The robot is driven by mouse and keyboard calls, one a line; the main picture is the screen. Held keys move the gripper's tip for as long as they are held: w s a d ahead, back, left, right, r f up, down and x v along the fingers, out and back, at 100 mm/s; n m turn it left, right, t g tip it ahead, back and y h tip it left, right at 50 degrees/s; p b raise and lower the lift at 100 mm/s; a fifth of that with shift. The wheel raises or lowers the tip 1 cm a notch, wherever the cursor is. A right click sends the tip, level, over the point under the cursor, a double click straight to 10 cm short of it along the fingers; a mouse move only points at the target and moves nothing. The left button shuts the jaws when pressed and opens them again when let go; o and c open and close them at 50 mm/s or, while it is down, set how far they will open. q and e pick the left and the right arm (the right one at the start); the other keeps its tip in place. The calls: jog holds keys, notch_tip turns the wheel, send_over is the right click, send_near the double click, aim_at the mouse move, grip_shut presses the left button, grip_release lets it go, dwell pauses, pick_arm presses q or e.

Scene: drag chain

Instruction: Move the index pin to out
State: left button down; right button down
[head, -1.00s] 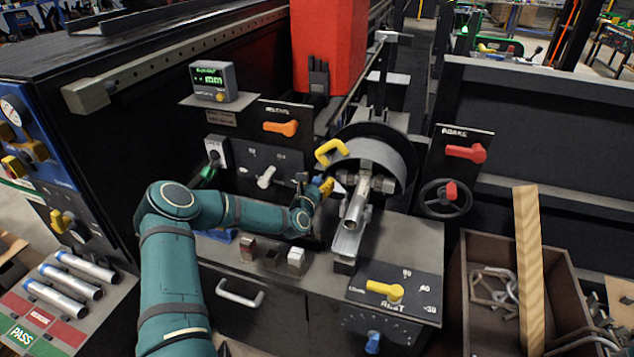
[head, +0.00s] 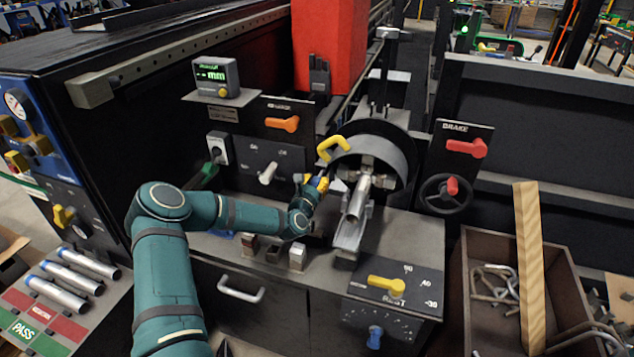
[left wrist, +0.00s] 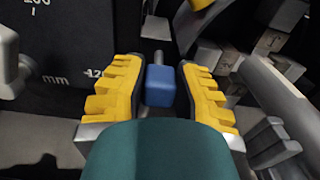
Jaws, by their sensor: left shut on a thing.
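My left gripper (head: 318,183) is at the left side of the round chuck housing, its arm coming in low over the bench. In the left wrist view its yellow ridged fingers (left wrist: 158,78) are shut on a blue block-shaped knob (left wrist: 160,88), which I take to be the index pin's handle. A grey metal shaft (left wrist: 158,57) shows just beyond the knob. How far the pin sits in its hole cannot be told. In the head view the gripper largely hides the knob. My right gripper is not in view.
A metal tube (head: 358,198) lies in the chuck just right of the gripper. A yellow handle (head: 333,148) stands above it. A grey lever (head: 268,173) on a marked mm plate is to the left. A digital readout (head: 216,77) stands behind.

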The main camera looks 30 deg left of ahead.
pick_arm(q)
jog(key=c, duration=0.7)
grip_release()
jog(key=shift+o, duration=0.2)
jog(key=v, duration=1.2)
jog(key=shift+f, duration=0.15)
